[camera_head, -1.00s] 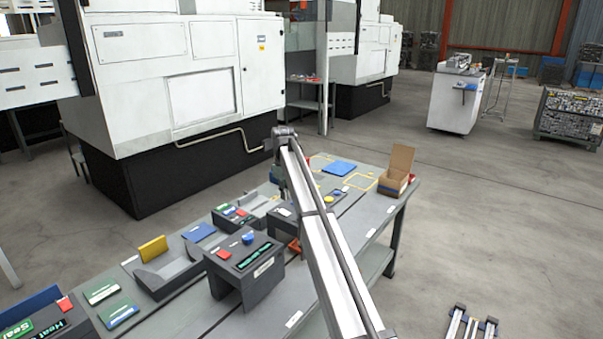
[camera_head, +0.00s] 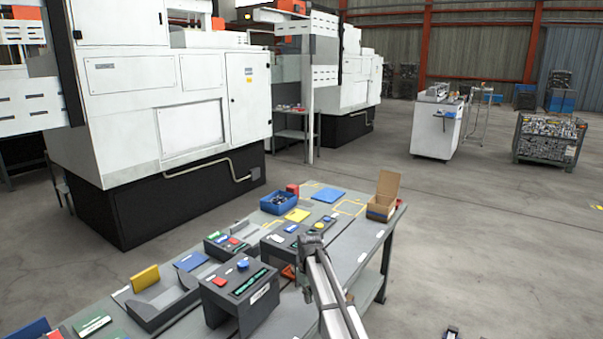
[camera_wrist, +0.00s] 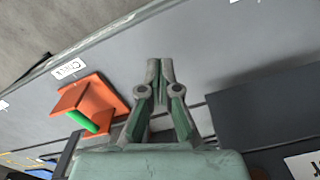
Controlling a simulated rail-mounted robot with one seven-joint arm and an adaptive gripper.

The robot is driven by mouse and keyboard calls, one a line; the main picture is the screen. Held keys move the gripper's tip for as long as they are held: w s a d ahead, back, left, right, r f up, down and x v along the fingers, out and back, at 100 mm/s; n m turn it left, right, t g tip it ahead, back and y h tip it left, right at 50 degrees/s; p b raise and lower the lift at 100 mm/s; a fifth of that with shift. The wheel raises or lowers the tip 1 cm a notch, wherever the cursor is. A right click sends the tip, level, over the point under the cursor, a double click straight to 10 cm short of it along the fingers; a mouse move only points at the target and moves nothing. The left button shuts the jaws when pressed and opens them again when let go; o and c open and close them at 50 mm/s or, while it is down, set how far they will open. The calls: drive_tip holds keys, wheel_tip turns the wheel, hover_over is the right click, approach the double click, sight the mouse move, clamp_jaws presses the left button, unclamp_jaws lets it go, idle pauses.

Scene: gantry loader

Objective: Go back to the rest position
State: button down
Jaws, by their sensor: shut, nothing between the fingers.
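My gripper (camera_wrist: 160,64) shows in the wrist view with its fingers shut, tips together and nothing between them. It hangs over the grey table (camera_wrist: 200,55). An orange fixture (camera_wrist: 98,103) with a green pin stands to its left, apart from the fingers. In the head view my arm reaches over the right side of the workbench (camera_head: 358,258); the fingers cannot be made out there.
A dark block (camera_wrist: 265,108) lies right of the fingers in the wrist view. In the head view, a dark button box (camera_head: 232,298), a yellow plate (camera_head: 145,278), a blue bin (camera_head: 279,203) and an open cardboard box (camera_head: 383,197) stand on the bench.

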drive_tip(key=s+d+f+m, duration=0.2)
drive_tip(key=s+d+f, duration=0.3)
drive_tip(key=s, duration=0.6)
drive_tip(key=s+d+f+m, duration=0.3)
drive_tip(key=s+d+f, duration=0.2)
drive_tip(key=s, duration=0.6)
drive_tip(key=s+d+f+m, duration=0.2)
drive_tip(key=s+d+f, duration=0.3)
drive_tip(key=s, duration=0.7)
drive_tip(key=s+f+g, duration=0.3)
drive_tip(key=s+f, duration=0.7)
drive_tip(key=s, duration=0.4)
drive_tip(key=s+f+g+b, duration=0.1)
drive_tip(key=s+f+g, duration=0.2)
drive_tip(key=s+f, duration=0.7)
drive_tip(key=s, duration=0.4)
drive_tip(key=shift+s+a+f+g+b, duration=0.2)
drive_tip(key=shift+a+g+b, duration=0.1)
drive_tip(key=shift+g, duration=0.1)
